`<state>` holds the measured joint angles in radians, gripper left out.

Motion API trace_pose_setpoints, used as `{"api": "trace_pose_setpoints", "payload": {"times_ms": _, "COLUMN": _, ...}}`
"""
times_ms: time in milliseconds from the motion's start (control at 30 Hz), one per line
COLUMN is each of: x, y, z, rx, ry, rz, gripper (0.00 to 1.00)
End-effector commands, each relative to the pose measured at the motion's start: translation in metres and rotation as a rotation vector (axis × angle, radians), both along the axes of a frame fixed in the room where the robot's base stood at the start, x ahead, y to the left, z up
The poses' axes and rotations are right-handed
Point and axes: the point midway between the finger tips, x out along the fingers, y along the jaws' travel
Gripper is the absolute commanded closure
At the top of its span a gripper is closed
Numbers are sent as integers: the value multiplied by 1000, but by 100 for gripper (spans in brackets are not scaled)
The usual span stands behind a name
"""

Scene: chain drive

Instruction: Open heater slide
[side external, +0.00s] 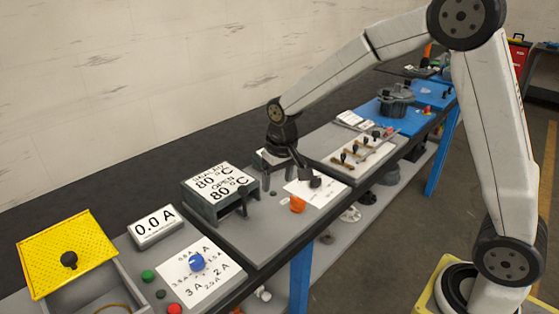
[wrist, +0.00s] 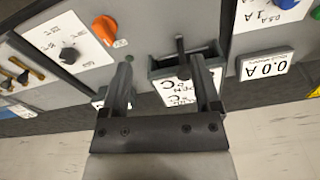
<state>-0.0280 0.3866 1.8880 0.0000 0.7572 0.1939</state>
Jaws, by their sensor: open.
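The heater (side external: 205,205) is a dark grey box with a white top label reading 80 °C and OPEN. In the wrist view the heater (wrist: 158,66) lies partly behind my right finger, with its label upside down. Its slide has a dark upright handle (side external: 243,196), which also shows in the wrist view (wrist: 181,45). My gripper (side external: 296,160) is open and empty, to the right of the heater in the side view. In the wrist view my gripper (wrist: 163,60) has the handle in the gap between its fingers, nearer the right one. No contact shows.
An orange knob (side external: 297,204) and a white panel with a dark knob (side external: 315,182) are close to my gripper. A 0.0 A display (side external: 155,227) and a blue dial (side external: 197,261) stand left of the heater. A yellow perforated lid (side external: 68,250) is at far left.

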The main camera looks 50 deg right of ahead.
Motion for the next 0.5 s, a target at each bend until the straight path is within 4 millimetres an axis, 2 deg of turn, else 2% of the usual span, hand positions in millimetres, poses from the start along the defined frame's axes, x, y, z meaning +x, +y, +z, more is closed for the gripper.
{"api": "trace_pose_setpoints", "payload": {"times_ms": 33, "x": 12, "y": 2, "z": 1, "rx": 1, "ry": 8, "rz": -10, "gripper": 20}}
{"api": "trace_pose_setpoints", "payload": {"times_ms": 200, "x": 45, "y": 6, "z": 5, "rx": 5, "ry": 38, "rz": -50, "gripper": 20}}
{"api": "trace_pose_setpoints", "payload": {"times_ms": 500, "x": 92, "y": 14, "z": 8, "rx": 5, "ry": 88, "rz": -117, "gripper": 20}}
